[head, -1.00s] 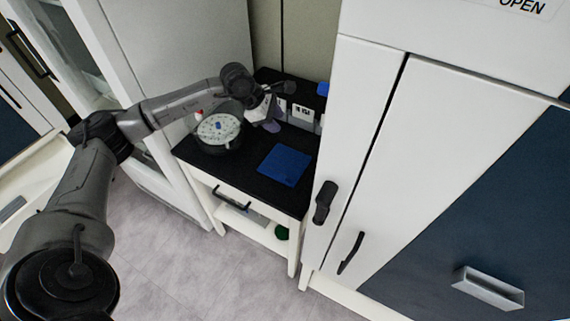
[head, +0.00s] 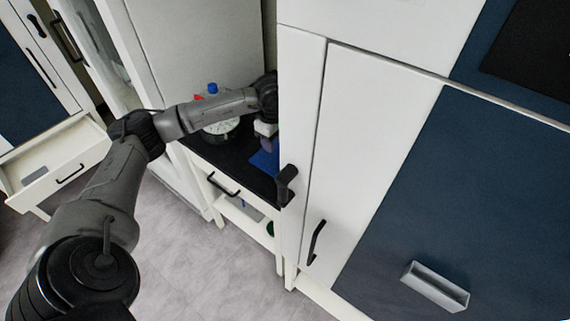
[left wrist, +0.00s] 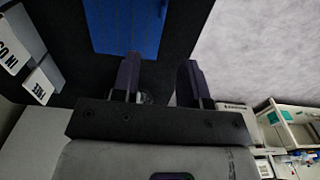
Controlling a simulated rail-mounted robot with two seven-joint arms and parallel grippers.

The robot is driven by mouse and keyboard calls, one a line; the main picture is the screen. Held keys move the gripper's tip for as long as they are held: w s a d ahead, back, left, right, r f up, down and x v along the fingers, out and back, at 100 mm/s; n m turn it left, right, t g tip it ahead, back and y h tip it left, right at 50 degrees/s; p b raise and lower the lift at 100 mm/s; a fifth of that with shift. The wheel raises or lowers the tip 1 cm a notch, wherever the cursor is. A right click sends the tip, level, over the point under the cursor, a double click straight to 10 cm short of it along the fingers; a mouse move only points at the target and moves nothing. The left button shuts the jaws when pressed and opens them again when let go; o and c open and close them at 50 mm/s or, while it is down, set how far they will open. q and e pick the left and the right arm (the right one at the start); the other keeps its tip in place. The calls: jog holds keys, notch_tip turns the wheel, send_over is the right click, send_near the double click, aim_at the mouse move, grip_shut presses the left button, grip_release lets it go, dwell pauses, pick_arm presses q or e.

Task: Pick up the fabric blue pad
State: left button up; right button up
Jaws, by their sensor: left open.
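The blue fabric pad (head: 264,158) lies flat on the black top of a small white table in the head view, partly hidden by my left wrist and the tall white cabinet. In the left wrist view the pad (left wrist: 125,25) is at the top, beyond the fingertips. My left gripper (left wrist: 160,68) is open and empty, its two dark fingers apart. One finger points toward the pad and the other is over the table's edge side. In the head view the left gripper (head: 268,140) is above the pad, its fingers mostly hidden. My right gripper is not in view.
A round white-topped device (head: 222,127) stands on the table (head: 225,158) left of the pad. White labelled boxes (left wrist: 25,50) stand beside the gripper. The tall white cabinet (head: 350,150) with black handles closely borders the table's right side. An open drawer (head: 60,160) sits at far left.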

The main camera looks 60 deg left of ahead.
aim_at(270, 163)
pick_arm(q)
jog(key=f, duration=0.3)
jog(key=f+b, duration=0.1)
jog(key=f, duration=0.2)
jog(key=shift+s+a+f, duration=0.15)
jog(key=shift+a+f, duration=0.05)
jog(key=shift+f, duration=0.7)
jog(key=shift+s+f+b, duration=0.1)
jog(key=shift+f+b, duration=0.65)
jog(key=shift+f, duration=1.95)
jog(key=shift+c, duration=0.5)
grip_shut()
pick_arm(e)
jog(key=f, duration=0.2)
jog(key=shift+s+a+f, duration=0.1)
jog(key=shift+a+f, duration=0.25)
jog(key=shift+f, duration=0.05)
